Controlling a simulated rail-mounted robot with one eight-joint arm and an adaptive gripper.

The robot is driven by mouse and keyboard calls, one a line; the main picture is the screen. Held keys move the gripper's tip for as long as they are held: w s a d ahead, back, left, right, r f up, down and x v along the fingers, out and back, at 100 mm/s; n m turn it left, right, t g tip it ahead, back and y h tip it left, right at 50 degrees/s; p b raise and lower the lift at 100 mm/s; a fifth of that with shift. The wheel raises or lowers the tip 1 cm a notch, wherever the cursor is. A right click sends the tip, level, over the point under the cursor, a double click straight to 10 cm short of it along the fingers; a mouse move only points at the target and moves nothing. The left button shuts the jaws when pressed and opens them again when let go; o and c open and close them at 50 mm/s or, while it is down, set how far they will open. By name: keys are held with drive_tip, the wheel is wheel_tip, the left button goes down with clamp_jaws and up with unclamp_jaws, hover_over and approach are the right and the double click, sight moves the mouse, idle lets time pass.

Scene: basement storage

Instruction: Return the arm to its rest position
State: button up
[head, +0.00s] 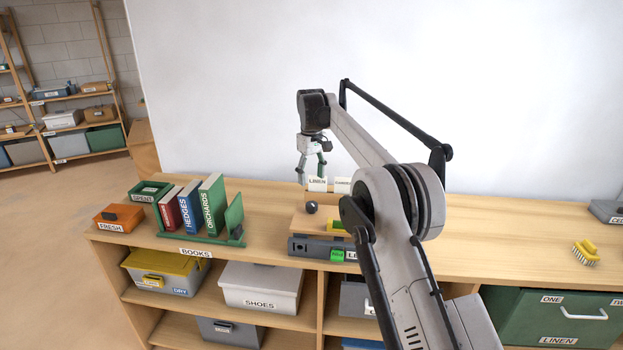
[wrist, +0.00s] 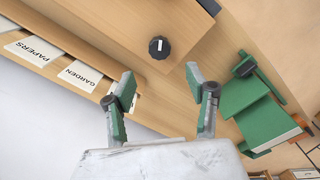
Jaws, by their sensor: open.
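My gripper (head: 313,166) hangs fingers down over the back of the counter, just behind the wooden box with label cards. In the wrist view my gripper (wrist: 160,103) has its two green-padded fingers spread well apart with nothing between them. My arm reaches from the lower right up to an elbow and out to the wrist, so it is extended over the counter (head: 480,228). A wooden box (head: 318,222) with a dark round knob (head: 312,207) is in front of the gripper. The knob also shows in the wrist view (wrist: 160,47).
A green rack holds several books (head: 211,205) left of the gripper. An orange FRESH box (head: 118,218) sits at the left edge. A yellow brush (head: 585,252) lies right. The white wall (head: 430,80) is close behind.

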drive_tip(key=s+d+r+m+t, duration=0.1)
drive_tip(key=s+d+r, duration=0.35)
drive_tip(key=r, duration=0.25)
drive_tip(key=s+d+r+m+t, duration=0.1)
drive_tip(key=s+d+r, duration=0.3)
drive_tip(key=d+r, duration=0.15)
drive_tip(key=s+d+r+m+t, duration=0.1)
drive_tip(key=s+d+r, duration=0.2)
drive_tip(key=s, duration=0.4)
drive_tip(key=s+d+r+m+t, duration=0.1)
drive_tip(key=s+d+r, duration=0.25)
drive_tip(key=s, duration=0.35)
drive_tip(key=s+d+f+m+t, duration=0.1)
drive_tip(key=s+d+f, duration=0.15)
drive_tip(key=s, duration=0.55)
drive_tip(key=s+d+f+m, duration=0.1)
drive_tip(key=s+d, duration=0.3)
drive_tip(key=s, duration=0.5)
drive_tip(key=s+d+f+m+t, duration=0.2)
drive_tip(key=s+d+f, duration=0.1)
drive_tip(key=s+f, duration=0.7)
drive_tip(key=s, duration=0.4)
